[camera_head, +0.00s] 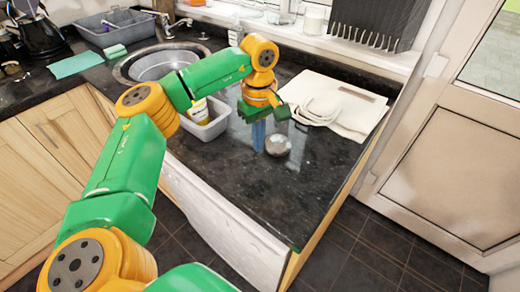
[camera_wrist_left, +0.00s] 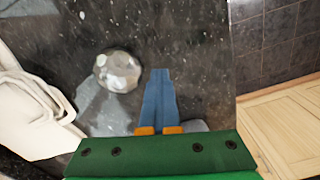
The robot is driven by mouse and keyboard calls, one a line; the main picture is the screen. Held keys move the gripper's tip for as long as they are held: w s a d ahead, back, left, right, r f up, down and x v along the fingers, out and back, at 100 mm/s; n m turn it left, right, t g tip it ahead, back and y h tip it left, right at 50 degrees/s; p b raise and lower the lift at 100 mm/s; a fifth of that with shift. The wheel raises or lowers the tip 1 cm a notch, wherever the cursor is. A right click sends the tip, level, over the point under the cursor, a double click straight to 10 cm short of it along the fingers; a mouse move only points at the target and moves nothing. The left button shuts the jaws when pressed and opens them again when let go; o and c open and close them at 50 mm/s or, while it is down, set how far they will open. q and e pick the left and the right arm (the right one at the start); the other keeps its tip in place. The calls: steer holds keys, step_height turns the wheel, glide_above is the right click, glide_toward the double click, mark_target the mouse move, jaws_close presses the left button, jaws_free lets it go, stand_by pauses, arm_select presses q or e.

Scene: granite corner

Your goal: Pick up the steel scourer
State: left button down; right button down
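The steel scourer (camera_head: 278,145) is a small, round, shiny silver thing on the dark granite worktop. In the left wrist view the scourer (camera_wrist_left: 117,72) lies to the left of my fingertips. My left gripper (camera_head: 258,136) points down over the worktop, just left of the scourer in the head view. Its blue fingers (camera_wrist_left: 160,85) are together with nothing between them, apart from the scourer. How high the fingertips are above the worktop is hard to tell. My right gripper is not in view.
A grey tub (camera_head: 207,126) with a yellow-labelled bottle stands left of my gripper. Folded cream cloths (camera_head: 345,105) lie to the right. The sink (camera_head: 130,66) is farther left. The worktop in front of the scourer is clear.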

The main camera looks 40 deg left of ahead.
arm_select(q)
steer(key=s+r+p, duration=0.2)
steer(key=s+r, duration=0.7)
steer(key=s, duration=0.4)
steer(key=shift+s+a+r, duration=0.25)
steer(key=shift+a+r, duration=0.15)
steer(key=shift+a, duration=0.05)
steer(key=shift+c, duration=1.6)
jaws_free()
